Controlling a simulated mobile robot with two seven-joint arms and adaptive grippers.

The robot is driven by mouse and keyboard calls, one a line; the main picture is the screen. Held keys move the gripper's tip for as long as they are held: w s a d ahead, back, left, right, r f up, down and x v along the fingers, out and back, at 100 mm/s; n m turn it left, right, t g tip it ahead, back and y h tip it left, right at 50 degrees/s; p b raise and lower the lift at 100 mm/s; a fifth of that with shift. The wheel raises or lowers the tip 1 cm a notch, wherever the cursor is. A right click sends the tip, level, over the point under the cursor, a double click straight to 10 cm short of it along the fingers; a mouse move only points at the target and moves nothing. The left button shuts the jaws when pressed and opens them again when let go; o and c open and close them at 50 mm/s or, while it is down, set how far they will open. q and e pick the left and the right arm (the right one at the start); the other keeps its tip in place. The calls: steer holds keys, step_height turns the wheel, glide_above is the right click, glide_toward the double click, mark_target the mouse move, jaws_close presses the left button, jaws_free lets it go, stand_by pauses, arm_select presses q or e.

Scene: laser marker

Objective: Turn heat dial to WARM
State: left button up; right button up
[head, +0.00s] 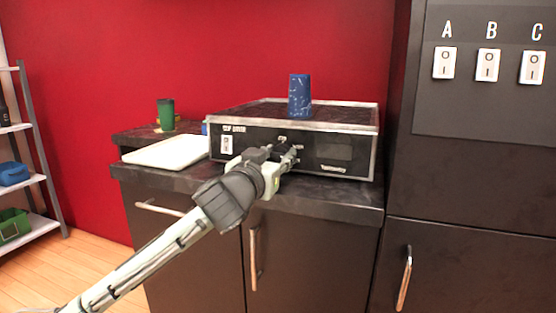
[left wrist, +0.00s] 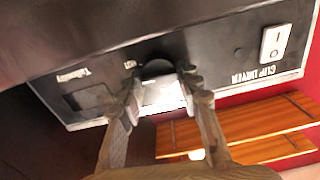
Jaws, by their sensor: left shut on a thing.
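The heat dial (left wrist: 157,70) is a dark round knob on the black front panel of the cup dryer (head: 230,152), a low box on the counter. In the left wrist view the panel appears upside down. My left gripper (left wrist: 160,88) has one finger on each side of the dial and is shut on it. In the head view my left gripper (head: 291,155) reaches the middle of the panel and hides most of the dial. The small marks around the dial are too blurred to tell its setting. My right gripper is not in view.
A blue cup (head: 299,97) stands on the dryer's top. A white rocker switch (head: 227,144) is on the panel's left. A white tray (head: 165,152) and a green cup (head: 166,115) are left of the dryer. Switches A, B and C (head: 487,66) are on the right cabinet.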

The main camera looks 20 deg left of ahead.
arm_select(q)
steer(key=shift+n, duration=1)
steer(key=shift+n+p, duration=0.35)
steer(key=shift+n, duration=0.45)
steer(key=shift+a+n+p, duration=0.1)
steer(key=shift+n+p, duration=0.3)
steer(key=shift+n, duration=1.2)
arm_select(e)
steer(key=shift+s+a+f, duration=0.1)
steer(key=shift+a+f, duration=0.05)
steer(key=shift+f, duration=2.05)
arm_select(q)
steer(key=o, duration=1.2)
steer(key=shift+c, duration=0.2)
steer(key=shift+s, duration=0.1)
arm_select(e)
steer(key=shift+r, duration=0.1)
